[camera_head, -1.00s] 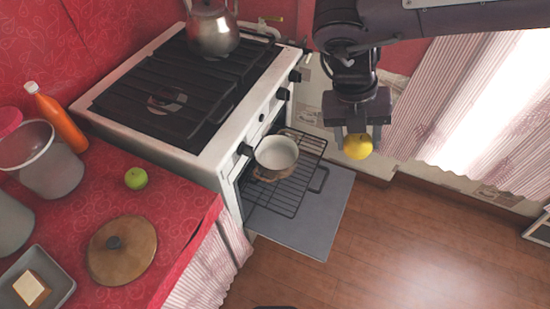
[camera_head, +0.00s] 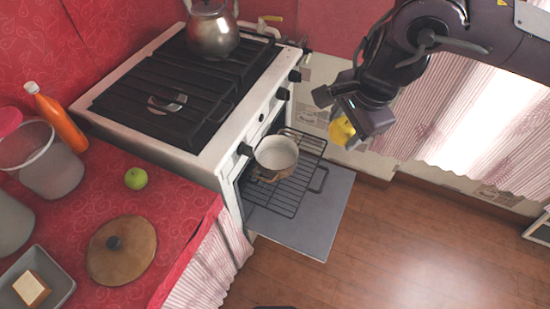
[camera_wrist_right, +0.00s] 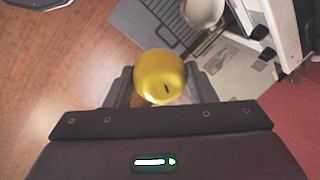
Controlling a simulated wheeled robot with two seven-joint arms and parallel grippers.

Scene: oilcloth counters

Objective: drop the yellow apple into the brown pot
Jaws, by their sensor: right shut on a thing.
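The yellow apple (camera_head: 341,131) is held between the fingers of my right gripper (camera_head: 345,122), which is shut on it in the air to the right of the stove. The apple also shows in the right wrist view (camera_wrist_right: 160,76) between the two fingers. The brown pot (camera_head: 276,158) has a pale inside and stands open on the pulled-out oven rack, to the lower left of the gripper. Its pale rim shows in the right wrist view (camera_wrist_right: 204,12) beyond the apple. My left gripper is not in view.
The stove (camera_head: 210,150) has its oven door (camera_head: 310,225) lowered and a wire rack (camera_head: 290,190) out. A kettle (camera_head: 213,32) stands on it. A green apple (camera_head: 136,178), wooden lid (camera_head: 122,250) and orange bottle (camera_head: 60,122) are on the red counter. Curtains (camera_head: 450,110) hang right.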

